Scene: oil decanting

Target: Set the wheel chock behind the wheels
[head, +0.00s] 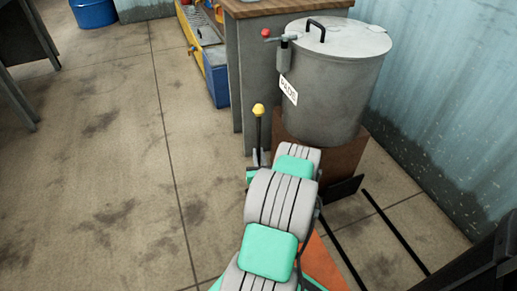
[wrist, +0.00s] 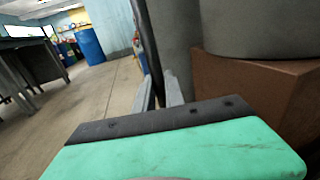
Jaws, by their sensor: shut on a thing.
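My gripper (head: 256,160) is at the far end of my arm, low beside the brown block under the grey drum. In the wrist view its two grey fingers (wrist: 160,92) close around the lower part of a black upright rod (wrist: 151,45). In the head view this rod (head: 259,130) stands nearly upright and carries a yellow knob (head: 259,109). The rod's foot is hidden behind my arm and gripper, so I cannot tell whether it is the wheel chock's handle. No chock body or wheels can be made out.
The grey lidded drum (head: 325,85) with a tap stands on the brown block (head: 343,160), close right of my gripper. A workbench (head: 247,85) and a blue box (head: 217,82) are behind. Dark bars (head: 395,232) lie at right. The floor (head: 110,170) at left is clear.

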